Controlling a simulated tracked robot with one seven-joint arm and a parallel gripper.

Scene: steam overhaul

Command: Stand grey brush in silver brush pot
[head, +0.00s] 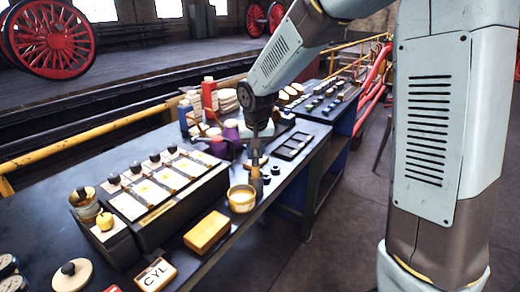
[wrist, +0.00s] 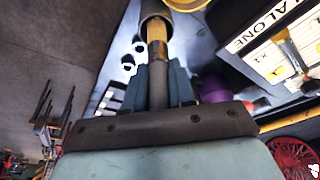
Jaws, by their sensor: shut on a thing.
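My gripper (wrist: 160,85) is shut on the grey brush (wrist: 156,38), whose dark grey handle sits between the fingers in the wrist view. I cannot tell whether the brush tip touches the bench. I cannot make out a silver brush pot for certain; my arm and gripper hide part of the bench.
A long dark box with pale labelled panels (head: 165,185) fills the bench's left. A yellow block (head: 207,232) and a CYL sign (head: 155,274) lie near the front edge. A red bottle (head: 210,97) and purple pot (head: 231,130) stand behind my gripper.

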